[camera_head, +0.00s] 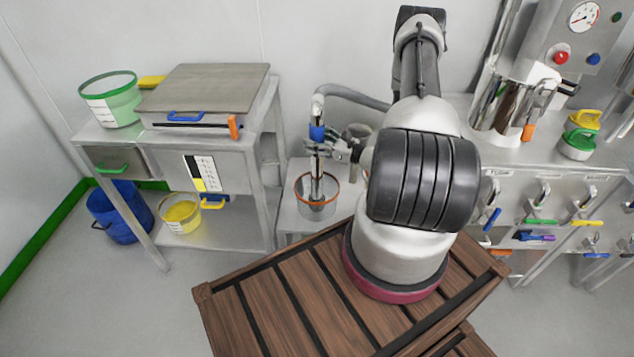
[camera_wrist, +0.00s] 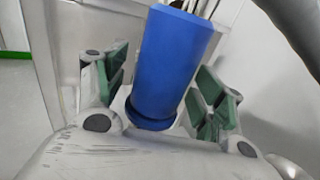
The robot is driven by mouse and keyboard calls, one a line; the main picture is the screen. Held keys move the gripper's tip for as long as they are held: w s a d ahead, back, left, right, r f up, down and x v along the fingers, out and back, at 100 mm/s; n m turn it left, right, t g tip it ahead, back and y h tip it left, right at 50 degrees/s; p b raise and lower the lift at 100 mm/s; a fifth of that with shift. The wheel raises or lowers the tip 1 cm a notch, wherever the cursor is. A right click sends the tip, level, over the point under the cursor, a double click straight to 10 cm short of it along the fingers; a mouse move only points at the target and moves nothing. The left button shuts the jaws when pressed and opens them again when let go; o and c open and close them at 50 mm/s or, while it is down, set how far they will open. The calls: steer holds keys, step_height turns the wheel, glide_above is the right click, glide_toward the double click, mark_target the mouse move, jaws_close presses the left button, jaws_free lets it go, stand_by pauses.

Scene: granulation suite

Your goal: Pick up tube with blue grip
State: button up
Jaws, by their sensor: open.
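The tube (camera_head: 316,185) is a metal pipe standing upright in a clear round container with an orange rim (camera_head: 300,200). Its blue grip (camera_head: 317,132) is near the top, and a grey hose (camera_head: 352,95) bends away from its upper end. My gripper (camera_head: 330,149) is at the height of the blue grip, reaching in from the right. In the wrist view the blue grip (camera_wrist: 168,65) stands between the two green-padded fingers of my open gripper (camera_wrist: 165,95). Gaps show on both sides of the grip.
A steel bench (camera_head: 125,140) at left bears a scale (camera_head: 205,88) and a green-rimmed tub (camera_head: 110,100). A steel machine (camera_head: 530,90) stands at right. A brown slatted pallet (camera_head: 300,300) is in front. Open floor lies at lower left.

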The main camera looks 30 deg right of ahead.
jaws_close()
stand_by(0.3)
steer(key=shift+r, duration=0.15)
